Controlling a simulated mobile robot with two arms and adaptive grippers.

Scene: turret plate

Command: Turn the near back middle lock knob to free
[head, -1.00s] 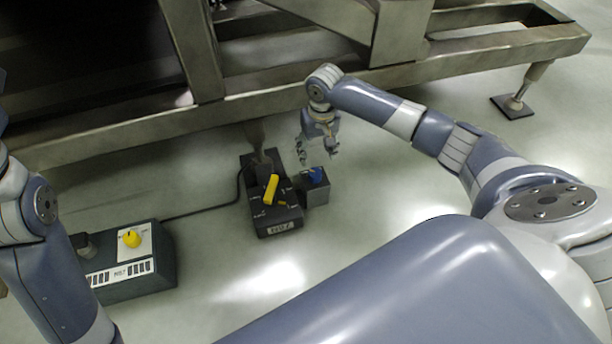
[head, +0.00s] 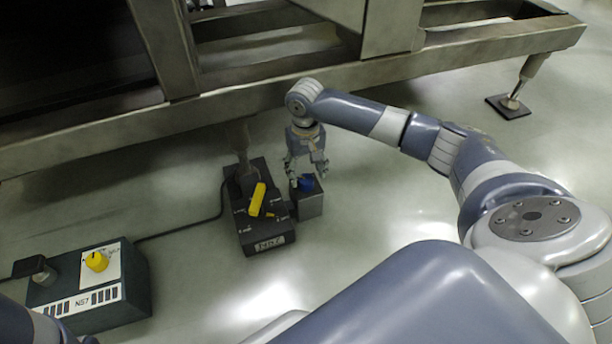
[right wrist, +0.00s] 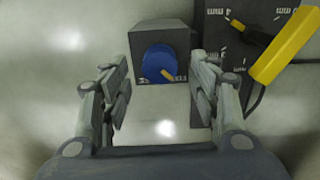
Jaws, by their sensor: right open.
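The lock knob (head: 306,183) is a blue round knob on top of a small grey box (head: 310,203). In the right wrist view the blue knob (right wrist: 159,64) shows a short yellow-orange pointer mark directed to the lower right. My right gripper (head: 308,177) is open just above the knob in the head view. In the right wrist view its two fingers (right wrist: 160,95) stand left and right of the knob, apart from it. Only a part of my left arm shows at the lower left in the head view; its gripper is out of view.
Beside the knob box is a dark box (head: 258,225) with a yellow lever (head: 257,199). A control box (head: 95,300) with a yellow knob (head: 97,261) stands at left, joined by a cable. A metal frame beam (head: 230,105) runs behind and above.

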